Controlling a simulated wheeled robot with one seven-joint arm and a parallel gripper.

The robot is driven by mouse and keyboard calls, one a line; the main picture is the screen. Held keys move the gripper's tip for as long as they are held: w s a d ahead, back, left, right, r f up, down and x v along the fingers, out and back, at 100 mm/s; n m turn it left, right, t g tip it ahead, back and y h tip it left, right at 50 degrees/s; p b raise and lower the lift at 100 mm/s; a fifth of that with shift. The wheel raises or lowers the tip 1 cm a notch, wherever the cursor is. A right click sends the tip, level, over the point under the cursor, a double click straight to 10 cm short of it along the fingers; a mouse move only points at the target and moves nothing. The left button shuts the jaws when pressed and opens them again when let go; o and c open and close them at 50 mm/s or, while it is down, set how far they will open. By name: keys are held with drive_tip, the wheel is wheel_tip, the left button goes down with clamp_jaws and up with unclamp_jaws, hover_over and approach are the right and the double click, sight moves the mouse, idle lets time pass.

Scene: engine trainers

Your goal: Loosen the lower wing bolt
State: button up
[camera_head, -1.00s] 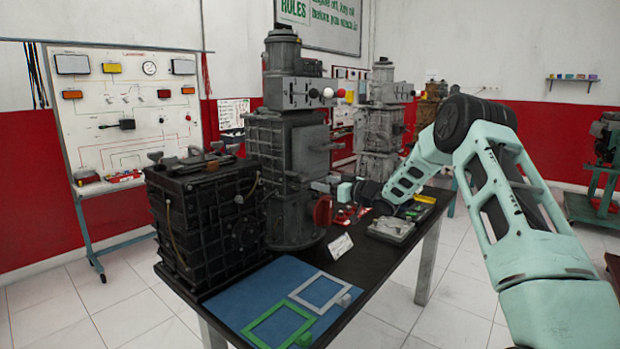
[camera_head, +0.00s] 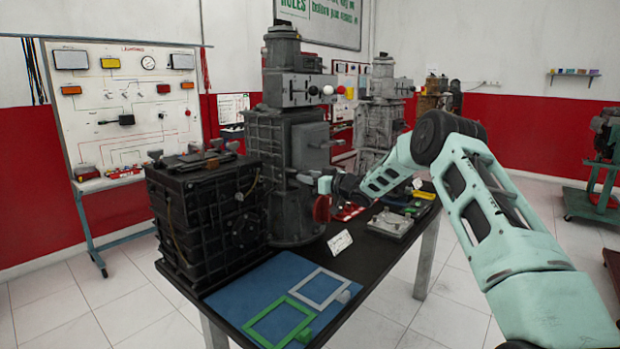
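The tall dark grey engine trainer (camera_head: 287,140) stands upright on the black table. A small grey part (camera_head: 333,143) juts from the right side of its housing; I cannot tell whether it is a wing bolt. I cannot make out the lower wing bolt, which may be hidden by the gripper or too small to see. My gripper (camera_head: 306,180) reaches in from the right, at the lower right part of the housing and above the red part (camera_head: 321,209). Its fingers blend into the dark metal, so their opening and any contact are unclear.
A black ribbed engine block (camera_head: 205,210) stands at the left of the table (camera_head: 375,258). A blue mat (camera_head: 240,298) with a green frame (camera_head: 275,327) and a grey frame (camera_head: 318,290) lies in front. A white card (camera_head: 340,242) and a grey plate (camera_head: 390,223) are nearby.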

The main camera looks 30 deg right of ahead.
drive_tip(key=shift+f+n+b, duration=0.15)
drive_tip(key=shift+n+b, duration=0.15)
drive_tip(key=shift+b, duration=0.2)
drive_tip(key=n+b, duration=1.7)
drive_tip(key=b, duration=0.1)
drive_tip(key=shift+b, duration=0.3)
drive_tip(key=shift+n, duration=0.3)
drive_tip(key=o, duration=1)
drive_tip(key=shift+s, duration=0.1)
drive_tip(key=b+v, duration=0.1)
drive_tip(key=v, duration=1.6)
drive_tip(key=shift+s+d, duration=0.1)
drive_tip(key=shift+s, duration=0.05)
